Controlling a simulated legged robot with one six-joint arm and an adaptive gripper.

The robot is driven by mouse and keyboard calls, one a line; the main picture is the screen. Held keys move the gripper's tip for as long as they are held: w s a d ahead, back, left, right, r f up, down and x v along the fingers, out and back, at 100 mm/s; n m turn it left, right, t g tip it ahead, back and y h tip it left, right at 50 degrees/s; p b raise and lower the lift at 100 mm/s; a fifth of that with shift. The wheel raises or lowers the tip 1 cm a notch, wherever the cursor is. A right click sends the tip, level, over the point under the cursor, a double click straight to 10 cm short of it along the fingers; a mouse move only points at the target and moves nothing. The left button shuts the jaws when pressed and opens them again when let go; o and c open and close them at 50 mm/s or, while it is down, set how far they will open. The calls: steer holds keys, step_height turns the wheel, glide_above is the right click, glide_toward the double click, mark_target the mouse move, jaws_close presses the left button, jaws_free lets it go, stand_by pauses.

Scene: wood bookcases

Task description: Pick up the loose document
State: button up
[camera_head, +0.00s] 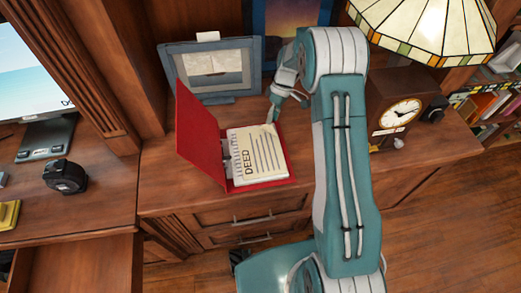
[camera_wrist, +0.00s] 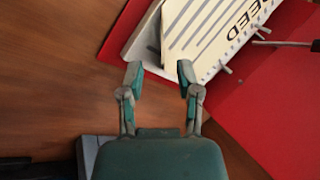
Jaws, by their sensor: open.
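The document, a cream sheet marked DEED (camera_head: 262,158) with printed lines, lies in an open red binder (camera_head: 199,138) on the wooden cabinet top. The binder's left cover stands tilted up. In the wrist view the sheet (camera_wrist: 205,28) is at the top, partly cut off, with the red binder (camera_wrist: 275,100) at the right. My gripper (camera_wrist: 160,73) is open, with nothing between its fingers. Its fingertips appear just short of the document's edge in the wrist view. In the head view my gripper (camera_head: 272,112) is at the document's far right corner; whether it touches is unclear.
A blue-grey picture frame (camera_head: 213,70) stands behind the binder. A wooden clock (camera_head: 403,112) and a stained-glass lamp (camera_head: 430,28) are to the right of my arm. A monitor (camera_head: 28,75) and a black round object (camera_head: 66,176) are at the left. The cabinet top left of the binder is clear.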

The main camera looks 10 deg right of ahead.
steer(key=shift+x, duration=1.15)
steer(key=shift+a, duration=0.3)
steer(key=shift+d, duration=0.1)
jaws_close()
